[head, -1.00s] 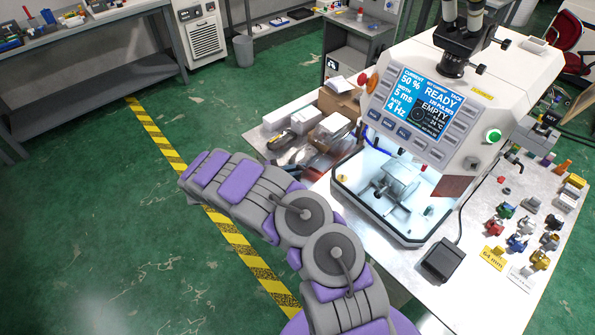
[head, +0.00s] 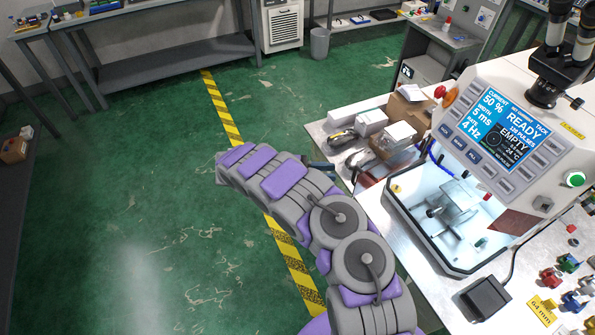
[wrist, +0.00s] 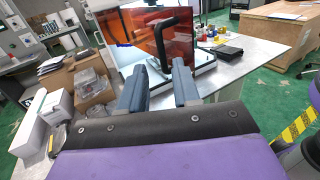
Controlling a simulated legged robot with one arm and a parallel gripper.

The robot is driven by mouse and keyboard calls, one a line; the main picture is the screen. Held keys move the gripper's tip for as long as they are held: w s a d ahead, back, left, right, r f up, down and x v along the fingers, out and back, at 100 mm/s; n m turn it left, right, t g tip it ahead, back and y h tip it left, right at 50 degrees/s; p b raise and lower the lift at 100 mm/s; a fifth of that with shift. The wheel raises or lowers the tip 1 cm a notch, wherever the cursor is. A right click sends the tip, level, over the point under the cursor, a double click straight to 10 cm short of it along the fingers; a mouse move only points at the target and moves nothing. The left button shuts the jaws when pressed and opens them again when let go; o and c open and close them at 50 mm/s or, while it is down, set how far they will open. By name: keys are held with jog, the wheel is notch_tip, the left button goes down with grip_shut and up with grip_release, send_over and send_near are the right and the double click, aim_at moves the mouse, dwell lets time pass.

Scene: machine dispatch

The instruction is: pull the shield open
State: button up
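The shield (wrist: 138,32) is a see-through orange panel on the machine in the wrist view. A black bent handle (wrist: 158,40) stands out from it. My gripper (wrist: 160,84) points toward the shield with its two blue-grey fingers apart and nothing between them. The handle appears beyond the fingertips, roughly in line with the gap, and apart from them. In the head view, the machine (head: 520,130) stands at the right with a lit work chamber, and a reddish-brown panel (head: 511,221) shows on it. My arm hides most of my gripper there.
The machine's table (head: 405,200) holds boxes (head: 408,108) at its far left part, and a black pedal-like box (head: 486,297) and coloured parts in front. Yellow-black floor tape (head: 222,115) runs beside it. Green floor at the left is clear.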

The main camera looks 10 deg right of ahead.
jog(key=p+v, duration=0.1)
jog(key=v, duration=0.8)
jog(key=shift+f+p, duration=0.2)
jog(key=shift+p, duration=0.1)
dwell(0.5)
jog(key=shift+r, duration=0.15)
dwell(0.6)
